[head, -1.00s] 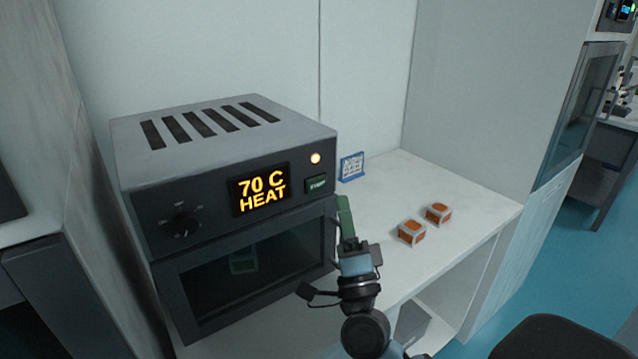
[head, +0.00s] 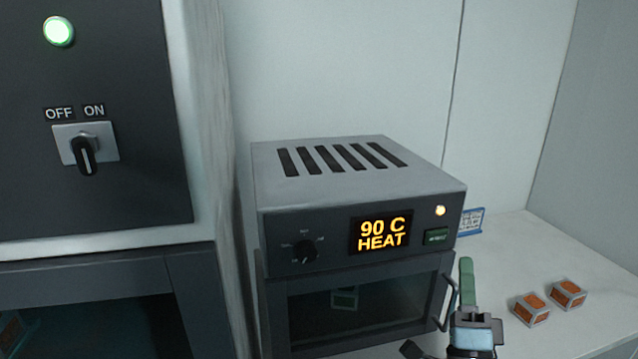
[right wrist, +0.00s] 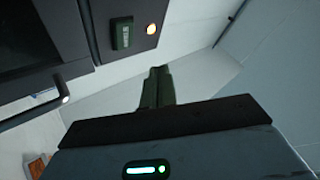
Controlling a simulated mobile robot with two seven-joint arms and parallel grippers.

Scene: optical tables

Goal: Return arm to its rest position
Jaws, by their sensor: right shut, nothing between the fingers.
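My right gripper (head: 466,278) points up beside the right edge of the oven, in front of its door handle (head: 447,303). Its green fingers are shut with nothing between them. In the right wrist view the gripper (right wrist: 158,75) shows its fingers together, apart from the green button (right wrist: 122,33). The grey oven (head: 345,172) stands on the white counter with its door shut. Its display (head: 381,234) reads "90 C HEAT" and its orange lamp (head: 440,211) is lit. My left gripper is not in view.
Two small boxes with orange contents (head: 531,309) (head: 567,294) sit on the counter (head: 520,250) to the right. A blue-framed code card (head: 470,221) stands behind. A dark cabinet with an OFF/ON switch (head: 86,151) and a lit green lamp (head: 59,31) is at left.

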